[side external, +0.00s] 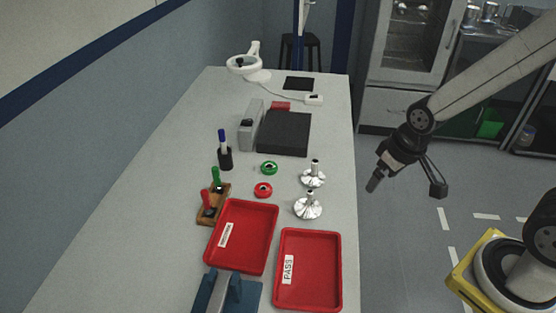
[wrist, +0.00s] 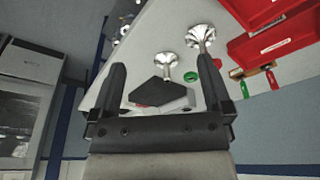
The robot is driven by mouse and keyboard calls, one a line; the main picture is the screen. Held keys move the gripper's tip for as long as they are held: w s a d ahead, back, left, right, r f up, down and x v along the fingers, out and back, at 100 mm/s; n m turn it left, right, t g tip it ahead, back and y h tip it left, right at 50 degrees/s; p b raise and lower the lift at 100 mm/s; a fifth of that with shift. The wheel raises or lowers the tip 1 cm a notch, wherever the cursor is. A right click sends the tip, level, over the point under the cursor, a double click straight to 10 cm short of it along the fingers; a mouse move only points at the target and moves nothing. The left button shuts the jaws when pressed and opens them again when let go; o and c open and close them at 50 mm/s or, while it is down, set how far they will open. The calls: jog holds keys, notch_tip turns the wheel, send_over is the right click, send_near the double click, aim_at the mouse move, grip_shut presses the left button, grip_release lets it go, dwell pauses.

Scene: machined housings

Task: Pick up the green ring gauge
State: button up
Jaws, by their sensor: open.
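The green ring gauge (side external: 269,168) lies flat on the grey bench, just behind a red ring gauge (side external: 263,189). In the wrist view the green ring gauge (wrist: 190,77) shows small and far off, just inside the right-hand finger. My gripper (side external: 372,185) hangs past the bench's right edge over the floor, well to the right of the ring and apart from everything. In the wrist view my gripper (wrist: 161,62) has its two fingers wide apart with nothing held between them.
Two shiny flanged metal parts (side external: 313,174) (side external: 308,206) stand right of the rings. Behind lies a dark surface plate (side external: 284,134). Left are a pen cup (side external: 225,158) and a wooden holder with red and green handled gauges (side external: 212,205). Two red trays (side external: 242,235) (side external: 308,269) lie in front.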

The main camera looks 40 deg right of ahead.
jog(key=w+a+f+n, duration=0.1)
jog(key=w+n, duration=0.1)
jog(key=w, duration=0.7)
jog(key=w+a+n, duration=0.2)
jog(key=w, duration=0.7)
jog(key=n+g+y, duration=0.1)
jog(key=n, duration=0.3)
send_near(270, 163)
jog(key=shift+s+a+f, duration=0.15)
jog(key=shift+s+a, duration=0.15)
jog(key=shift+s, duration=0.45)
jog(key=shift+w+a+f+n, duration=0.2)
jog(key=shift+w+f+n, duration=0.1)
jog(key=shift+w+f, duration=0.15)
jog(key=shift+w+a+f, duration=0.1)
jog(key=shift+f, duration=0.5)
jog(key=shift+w+a+f, duration=0.1)
jog(key=shift+f, duration=0.55)
jog(key=shift+w+a+f, duration=0.1)
jog(key=shift+w+f, duration=0.05)
jog(key=shift+f, duration=1.1)
jog(key=shift+w+f, duration=0.15)
jog(key=shift+f, duration=1.15)
jog(key=c, duration=1.3)
